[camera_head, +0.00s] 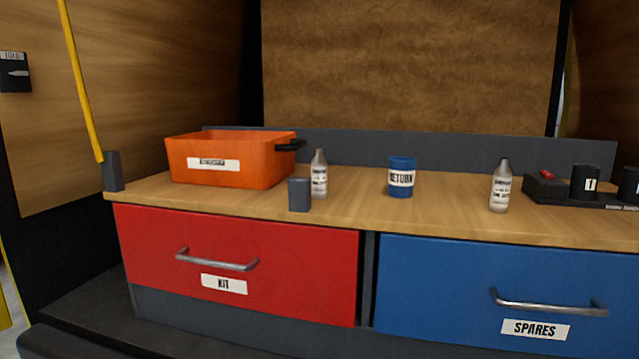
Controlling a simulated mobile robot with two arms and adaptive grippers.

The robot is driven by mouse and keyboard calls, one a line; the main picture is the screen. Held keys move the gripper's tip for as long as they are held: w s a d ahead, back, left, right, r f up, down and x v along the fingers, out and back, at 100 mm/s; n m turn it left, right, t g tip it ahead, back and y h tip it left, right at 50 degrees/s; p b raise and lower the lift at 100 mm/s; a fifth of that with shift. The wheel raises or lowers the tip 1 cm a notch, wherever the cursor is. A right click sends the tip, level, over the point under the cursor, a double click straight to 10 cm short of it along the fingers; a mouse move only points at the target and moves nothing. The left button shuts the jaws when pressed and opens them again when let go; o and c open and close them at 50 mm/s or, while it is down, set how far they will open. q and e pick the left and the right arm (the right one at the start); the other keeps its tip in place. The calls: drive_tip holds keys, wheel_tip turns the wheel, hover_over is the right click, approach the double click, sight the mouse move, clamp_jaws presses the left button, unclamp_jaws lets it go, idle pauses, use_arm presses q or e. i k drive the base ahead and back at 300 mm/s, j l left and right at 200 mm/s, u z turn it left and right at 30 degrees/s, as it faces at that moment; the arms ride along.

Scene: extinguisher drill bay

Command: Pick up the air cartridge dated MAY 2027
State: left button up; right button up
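Two small pale grey cartridges with dark-lettered labels stand upright on the wooden counter (445,215). One cartridge (319,175) is left of the middle, just behind a small grey block. The other cartridge (500,187) is at the right, near the counter's front edge. The lettering on both is too small to read, so I cannot tell which is dated MAY 2027. Neither of my grippers is in view.
An orange bin (230,165) stands at the back left. The grey block (299,194) is at the front edge. A blue RETURN cup (402,178) stands between the cartridges. A black tray (550,191) with numbered holders is at the right. The KIT drawer (290,265) and SPARES drawer (450,275) are shut.

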sight(318, 165)
drive_tip(key=i+l+z, duration=0.1)
drive_tip(key=l, duration=0.3)
drive_tip(key=i+l+z, duration=0.1)
drive_tip(key=l, duration=0.3)
drive_tip(key=i+l, duration=0.15)
drive_tip(key=l, duration=0.2)
drive_tip(key=i+l+z, duration=0.15)
drive_tip(key=l, duration=0.25)
